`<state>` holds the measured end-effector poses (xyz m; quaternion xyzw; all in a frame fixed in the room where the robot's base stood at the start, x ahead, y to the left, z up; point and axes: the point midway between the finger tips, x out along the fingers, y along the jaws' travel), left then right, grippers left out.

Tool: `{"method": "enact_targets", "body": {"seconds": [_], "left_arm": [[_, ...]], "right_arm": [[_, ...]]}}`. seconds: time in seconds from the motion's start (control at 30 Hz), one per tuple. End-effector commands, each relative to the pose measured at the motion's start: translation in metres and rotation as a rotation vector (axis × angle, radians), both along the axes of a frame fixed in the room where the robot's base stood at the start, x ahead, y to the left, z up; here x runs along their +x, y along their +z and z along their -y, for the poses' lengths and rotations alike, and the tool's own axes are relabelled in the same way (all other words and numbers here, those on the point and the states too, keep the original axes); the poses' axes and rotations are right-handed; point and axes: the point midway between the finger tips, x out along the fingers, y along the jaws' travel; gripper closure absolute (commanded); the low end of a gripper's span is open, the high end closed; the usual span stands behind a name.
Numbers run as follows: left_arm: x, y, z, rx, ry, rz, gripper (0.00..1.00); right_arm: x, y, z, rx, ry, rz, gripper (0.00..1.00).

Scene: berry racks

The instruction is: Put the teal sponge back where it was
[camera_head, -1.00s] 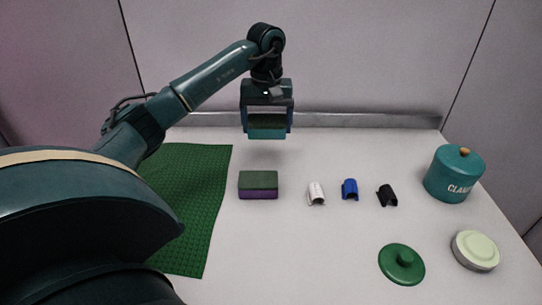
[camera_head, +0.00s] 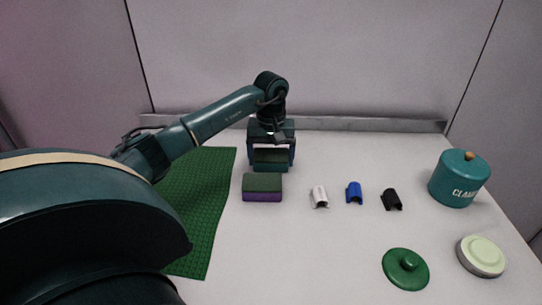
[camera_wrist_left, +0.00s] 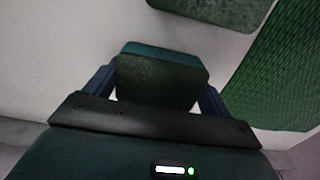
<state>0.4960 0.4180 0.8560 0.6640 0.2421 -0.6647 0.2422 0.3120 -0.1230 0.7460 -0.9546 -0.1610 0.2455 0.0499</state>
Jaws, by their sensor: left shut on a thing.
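My left gripper (camera_head: 271,150) is shut on the teal sponge (camera_head: 270,163), its two fingers on either side. The sponge has a teal body and a dark green top. It hangs level, low over the table, just behind the purple sponge; I cannot tell whether it touches the table. In the left wrist view the teal sponge (camera_wrist_left: 160,78) sits between the fingers with its dark face showing. The purple sponge (camera_head: 262,193), with a dark green top, lies on the table; part of its dark top (camera_wrist_left: 215,10) shows in the wrist view. My right gripper is out of view.
A green mat (camera_head: 205,215) lies on the left. White (camera_head: 319,197), blue (camera_head: 354,193) and black (camera_head: 392,200) clips stand to the right. A teal canister (camera_head: 458,180), green lid (camera_head: 406,268) and pale round lid (camera_head: 482,256) are farther right. The front middle is clear.

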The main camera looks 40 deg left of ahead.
Motion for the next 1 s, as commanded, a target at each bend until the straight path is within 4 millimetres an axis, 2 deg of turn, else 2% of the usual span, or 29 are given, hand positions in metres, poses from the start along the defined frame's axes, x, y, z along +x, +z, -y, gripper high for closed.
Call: {"method": "enact_targets", "body": {"seconds": [0.07,0.1,0.27,0.5,0.63,0.77,1.0], "left_arm": [[0.0,-0.004,0.0,0.001,0.001,0.001,0.36],[0.0,-0.002,0.0,0.001,0.001,0.001,0.14],[0.0,-0.002,0.0,0.001,0.001,0.001,0.01],[0.0,-0.001,0.0,0.0,0.0,0.0,0.0],[0.001,0.008,0.0,0.001,0.0,0.003,0.0],[0.001,0.03,-0.001,0.002,0.0,0.006,0.0],[0.001,0.083,-0.001,0.002,0.0,0.005,0.0]], "right_arm": [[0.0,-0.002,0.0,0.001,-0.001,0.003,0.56],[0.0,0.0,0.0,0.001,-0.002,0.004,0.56],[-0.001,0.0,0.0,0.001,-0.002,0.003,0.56],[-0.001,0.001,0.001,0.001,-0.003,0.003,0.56],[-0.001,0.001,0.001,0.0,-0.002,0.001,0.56],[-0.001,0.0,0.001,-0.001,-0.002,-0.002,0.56],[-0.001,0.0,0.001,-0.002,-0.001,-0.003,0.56]]}}
